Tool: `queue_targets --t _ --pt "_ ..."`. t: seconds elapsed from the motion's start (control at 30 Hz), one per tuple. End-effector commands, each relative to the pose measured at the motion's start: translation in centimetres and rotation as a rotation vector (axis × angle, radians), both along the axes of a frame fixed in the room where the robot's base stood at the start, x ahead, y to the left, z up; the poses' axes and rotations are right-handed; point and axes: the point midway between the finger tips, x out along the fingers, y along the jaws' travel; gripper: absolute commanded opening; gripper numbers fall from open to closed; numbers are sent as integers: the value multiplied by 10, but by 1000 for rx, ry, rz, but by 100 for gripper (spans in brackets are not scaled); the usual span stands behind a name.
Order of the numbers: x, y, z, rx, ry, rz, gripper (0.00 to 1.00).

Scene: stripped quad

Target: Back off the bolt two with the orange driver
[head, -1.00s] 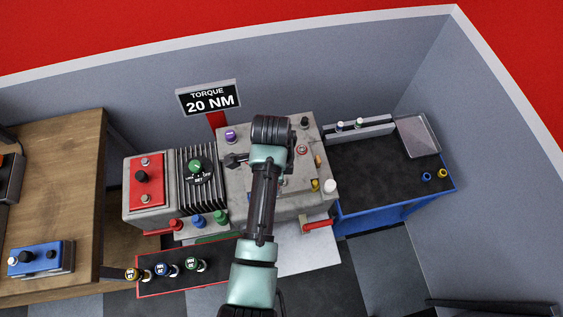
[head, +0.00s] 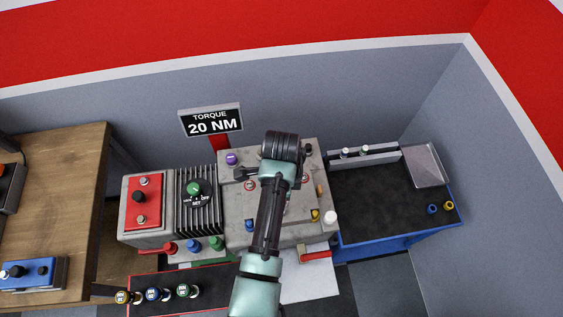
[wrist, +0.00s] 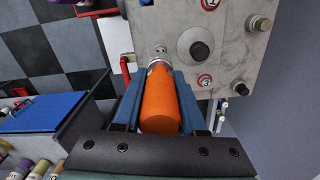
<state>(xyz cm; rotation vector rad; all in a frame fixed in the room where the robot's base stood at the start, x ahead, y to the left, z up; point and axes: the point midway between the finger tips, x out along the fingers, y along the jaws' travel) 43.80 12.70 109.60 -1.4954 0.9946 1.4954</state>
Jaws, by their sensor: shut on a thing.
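In the wrist view my gripper (wrist: 158,98) is shut on the orange driver (wrist: 160,100), its handle between the blue-grey jaws. The driver's silver collar points away from me, at a small metal bolt head (wrist: 161,49) near the edge of the grey block (wrist: 262,50). I cannot tell whether tip and bolt touch. I cannot read which label belongs to this bolt. In the head view my arm hides the gripper and driver over the block (head: 235,211).
A torque sign (head: 211,121) reading 20 NM stands behind the block. A ribbed unit with a green knob (head: 194,188) stands left of it. A blue bench (head: 375,200) is at right. Several labelled handles stand in a red-edged tray (head: 215,286) in front.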

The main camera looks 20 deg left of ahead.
Motion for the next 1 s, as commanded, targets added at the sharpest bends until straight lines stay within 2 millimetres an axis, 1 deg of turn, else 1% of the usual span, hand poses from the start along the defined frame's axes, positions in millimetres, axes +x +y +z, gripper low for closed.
queue_targets --t 0.03,0.2,0.4,0.47,0.6,0.77,1.0 --pt "0 0 -9 0 0 0 0" --pt "0 0 -28 0 -1 0 0" --pt "0 0 -44 0 -1 0 0" --pt "0 0 -46 1 -2 -12 0" --pt "0 0 -46 0 -1 -127 0" --pt "1 0 -46 1 -2 -215 0" --pt "1 0 -46 0 -1 -390 0"
